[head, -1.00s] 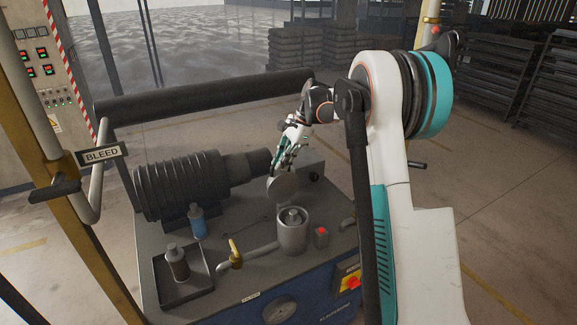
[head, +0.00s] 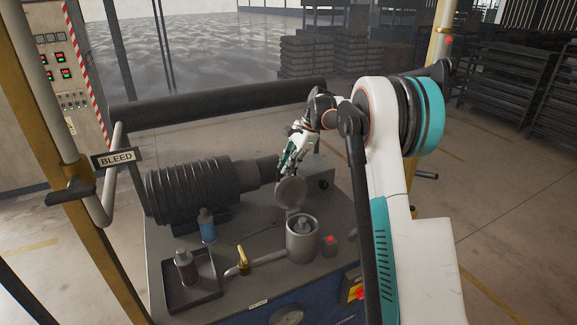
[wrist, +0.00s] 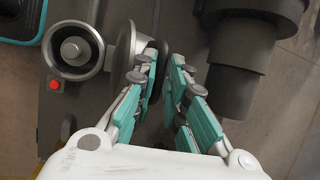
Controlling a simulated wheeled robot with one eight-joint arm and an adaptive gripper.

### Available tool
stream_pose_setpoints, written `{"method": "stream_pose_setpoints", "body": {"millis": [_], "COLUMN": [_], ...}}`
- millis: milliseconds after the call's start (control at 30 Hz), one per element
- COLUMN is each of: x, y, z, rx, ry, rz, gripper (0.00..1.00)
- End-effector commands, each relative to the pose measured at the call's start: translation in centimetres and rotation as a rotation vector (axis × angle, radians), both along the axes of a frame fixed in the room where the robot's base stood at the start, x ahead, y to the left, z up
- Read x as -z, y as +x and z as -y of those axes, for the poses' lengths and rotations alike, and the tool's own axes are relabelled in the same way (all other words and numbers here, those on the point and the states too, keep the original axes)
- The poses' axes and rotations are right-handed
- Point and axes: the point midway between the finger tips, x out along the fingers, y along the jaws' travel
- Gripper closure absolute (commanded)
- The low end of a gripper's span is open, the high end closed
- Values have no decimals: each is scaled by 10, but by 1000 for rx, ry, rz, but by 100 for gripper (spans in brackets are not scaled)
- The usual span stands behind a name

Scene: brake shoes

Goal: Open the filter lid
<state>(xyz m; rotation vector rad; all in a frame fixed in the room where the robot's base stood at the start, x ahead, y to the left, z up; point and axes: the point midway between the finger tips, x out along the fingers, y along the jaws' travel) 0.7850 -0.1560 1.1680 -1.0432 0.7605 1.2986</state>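The filter is a grey metal canister (head: 302,243) with a pipe and brass valve on its left. Its round lid (head: 291,192) stands raised at the canister's back, off the open top. In the wrist view the canister (wrist: 73,48) shows a knobbed centre inside its rim, and the lid (wrist: 124,47) is nearly edge-on beside it. My gripper (head: 288,168) is behind the lid. In the wrist view my gripper (wrist: 160,75) has a gap between its fingers. The left finger is close to the lid's back; I cannot tell whether they touch.
A ribbed motor (head: 190,190) stands left of the gripper. A red button box (head: 330,245) is right of the canister.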

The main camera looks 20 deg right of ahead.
Motion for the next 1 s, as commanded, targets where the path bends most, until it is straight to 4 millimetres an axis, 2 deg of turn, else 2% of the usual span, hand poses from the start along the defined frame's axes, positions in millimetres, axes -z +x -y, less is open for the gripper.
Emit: {"method": "stream_pose_setpoints", "body": {"millis": [467, 567, 1000], "x": [-5, -16, -91], "y": [-1, -3, -15], "z": [2, 7, 39], "rx": [2, 3, 2], "ry": [-1, -1, 0], "rz": [-2, -2, -2], "gripper": [70, 70, 70]}}
